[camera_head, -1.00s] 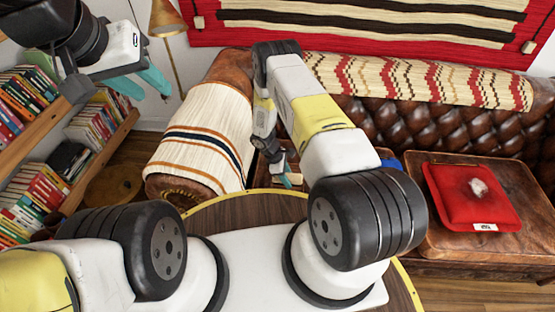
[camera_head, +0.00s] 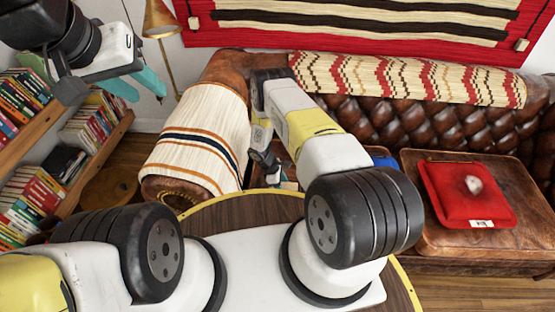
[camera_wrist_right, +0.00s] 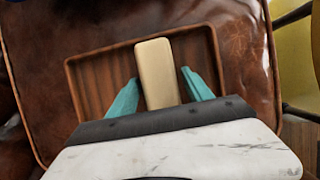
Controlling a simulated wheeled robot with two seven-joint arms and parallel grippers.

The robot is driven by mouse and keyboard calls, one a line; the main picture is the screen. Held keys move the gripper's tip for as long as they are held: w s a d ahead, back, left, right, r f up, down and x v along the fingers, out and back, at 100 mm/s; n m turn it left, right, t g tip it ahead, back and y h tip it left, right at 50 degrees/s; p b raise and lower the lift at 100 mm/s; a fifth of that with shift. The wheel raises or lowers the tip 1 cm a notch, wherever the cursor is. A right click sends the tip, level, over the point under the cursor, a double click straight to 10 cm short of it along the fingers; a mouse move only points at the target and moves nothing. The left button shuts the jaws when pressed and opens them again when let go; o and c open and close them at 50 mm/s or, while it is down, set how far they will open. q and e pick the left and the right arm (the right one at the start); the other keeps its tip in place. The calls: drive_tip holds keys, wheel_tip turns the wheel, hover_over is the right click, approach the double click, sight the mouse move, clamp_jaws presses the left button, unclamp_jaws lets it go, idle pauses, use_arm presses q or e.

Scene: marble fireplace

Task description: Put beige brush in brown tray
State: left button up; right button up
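The beige brush (camera_wrist_right: 157,75) is a pale block in the right wrist view, between the two teal fingers of my right gripper (camera_wrist_right: 161,75). Narrow gaps show between the fingertips and its sides, so the gripper looks open around it. The brush overlaps the brown tray (camera_wrist_right: 88,92) in view, its far end crossing the tray's far rim. I cannot tell whether it rests in the tray or is above it. In the head view, my right gripper (camera_head: 276,174) is low behind my arm, mostly hidden. My left gripper (camera_head: 140,86) is raised at upper left, open and empty.
The tray sits on a brown leather seat (camera_wrist_right: 35,60).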

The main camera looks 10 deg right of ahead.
idle(0.3)
drive_tip(key=w+a+r+m+t+y, duration=0.1)
drive_tip(key=w+a+r+m, duration=0.15)
drive_tip(key=r, duration=1.25)
drive_tip(key=w+a+r+m, duration=0.1)
drive_tip(key=w+r, duration=0.2)
drive_tip(key=r, duration=1.2)
drive_tip(key=s+d+r+m+t+y, duration=0.1)
drive_tip(key=s+r+m, duration=0.1)
drive_tip(key=r, duration=0.7)
drive_tip(key=s+d+r+m+t+y, duration=0.1)
drive_tip(key=s+r+m, duration=0.1)
drive_tip(key=r, duration=0.8)
drive_tip(key=s+r+m+t+y, duration=0.2)
drive_tip(key=s+r+m, duration=0.1)
drive_tip(key=s+r, duration=0.85)
drive_tip(key=s+r+m+t, duration=0.1)
drive_tip(key=s+r+m, duration=0.1)
drive_tip(key=s, duration=0.4)
drive_tip(key=s+r+m+t+y, duration=0.1)
drive_tip(key=s+r, duration=0.4)
drive_tip(key=s, duration=0.2)
drive_tip(key=shift+a+r+m+y, duration=0.2)
drive_tip(key=shift+r+m+y, duration=0.05)
drive_tip(key=shift+m+y, duration=0.1)
